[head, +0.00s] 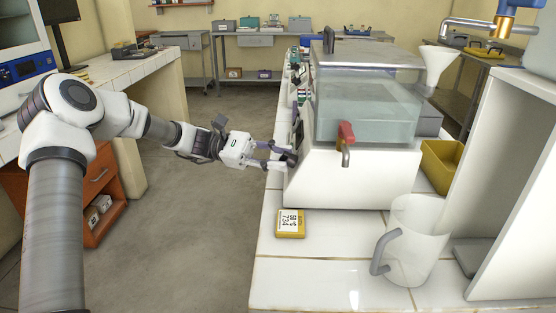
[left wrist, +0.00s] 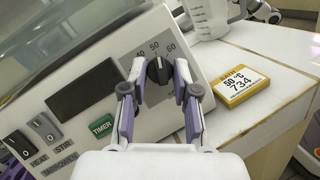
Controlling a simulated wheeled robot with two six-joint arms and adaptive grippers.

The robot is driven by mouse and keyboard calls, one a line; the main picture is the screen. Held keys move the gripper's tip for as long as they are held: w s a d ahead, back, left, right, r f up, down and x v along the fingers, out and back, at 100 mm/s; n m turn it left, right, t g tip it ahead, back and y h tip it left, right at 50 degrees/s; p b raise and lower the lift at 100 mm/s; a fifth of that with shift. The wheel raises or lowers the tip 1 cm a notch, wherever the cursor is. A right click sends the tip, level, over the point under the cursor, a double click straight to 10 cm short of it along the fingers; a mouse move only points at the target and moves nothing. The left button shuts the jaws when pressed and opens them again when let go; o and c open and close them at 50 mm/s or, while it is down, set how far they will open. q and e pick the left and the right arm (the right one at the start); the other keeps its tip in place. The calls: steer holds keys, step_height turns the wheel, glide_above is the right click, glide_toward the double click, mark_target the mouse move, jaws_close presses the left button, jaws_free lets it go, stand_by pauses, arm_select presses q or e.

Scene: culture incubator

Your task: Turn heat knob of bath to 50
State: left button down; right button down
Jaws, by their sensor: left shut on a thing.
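The bath (head: 350,178) is a white unit with a sloped front and a clear water tank, on the tiled bench. Its black heat knob (left wrist: 159,71) shows in the left wrist view, under the marks 40, 50 and 60. The knob's white pointer line appears to point up near the 50 mark. My left gripper (left wrist: 158,86) is shut on the knob, one finger on each side. In the head view my left gripper (head: 285,158) reaches the bath's front panel, and the knob is hidden there. A part that looks like my right gripper (left wrist: 265,12) shows small at the top right of the left wrist view.
A yellow card block (left wrist: 240,86) reading 50 °C and 734 lies on the bench beside the bath. HEAT and STIR switches (left wrist: 40,132), a green TIMER button (left wrist: 102,127) and a dark display (left wrist: 82,88) share the panel. A clear jug (head: 412,240) stands nearby.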

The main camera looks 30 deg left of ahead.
stand_by(0.3)
arm_select(q)
steer(key=c, duration=0.9)
jaws_free()
steer(key=v, duration=1.2)
